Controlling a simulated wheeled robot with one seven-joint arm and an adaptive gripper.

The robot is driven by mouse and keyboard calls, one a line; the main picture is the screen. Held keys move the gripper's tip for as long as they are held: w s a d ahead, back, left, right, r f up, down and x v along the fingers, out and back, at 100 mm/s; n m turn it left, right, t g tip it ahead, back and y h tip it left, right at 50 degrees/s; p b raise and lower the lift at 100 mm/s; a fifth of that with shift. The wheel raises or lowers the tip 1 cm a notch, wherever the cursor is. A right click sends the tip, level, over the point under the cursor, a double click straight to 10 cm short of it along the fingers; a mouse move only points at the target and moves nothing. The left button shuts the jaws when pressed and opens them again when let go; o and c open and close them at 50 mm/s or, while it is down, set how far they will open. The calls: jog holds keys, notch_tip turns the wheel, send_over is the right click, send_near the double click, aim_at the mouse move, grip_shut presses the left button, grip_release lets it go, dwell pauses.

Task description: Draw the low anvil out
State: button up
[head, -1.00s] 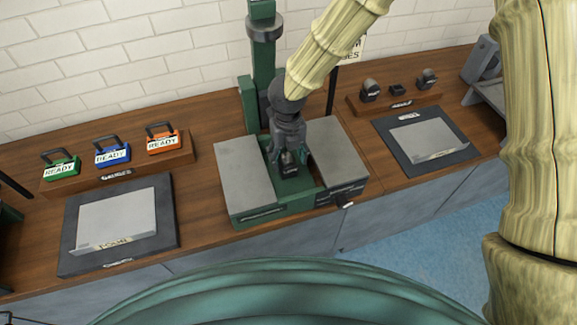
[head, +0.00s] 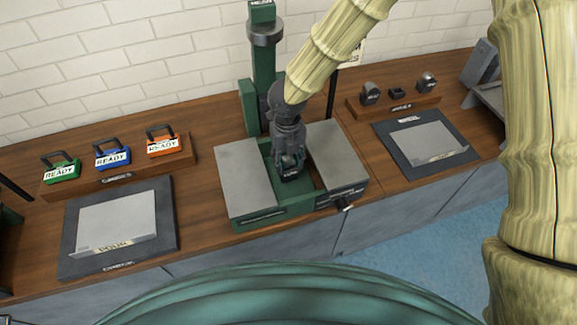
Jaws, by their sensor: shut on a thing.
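My gripper (head: 289,158) points down into the green press (head: 272,216), between its two grey side plates. Its fingers are shut on a small dark block (head: 291,174), which looks like the low anvil. The block is low over the green bed between the plates. The fingers cover much of it, and I cannot tell whether it touches the bed.
The press column (head: 264,65) stands close behind my gripper. A wooden rack (head: 425,103) with dark pieces and a dark-framed tray (head: 400,155) lie right. Another tray (head: 75,235) and padlock-like blocks (head: 112,157) are left.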

jog(key=shift+r+p, duration=0.65)
jog(key=shift+r, duration=0.05)
dwell(0.5)
jog(key=shift+r+p, duration=1.35)
jog(key=shift+r, duration=0.05)
dwell(1.0)
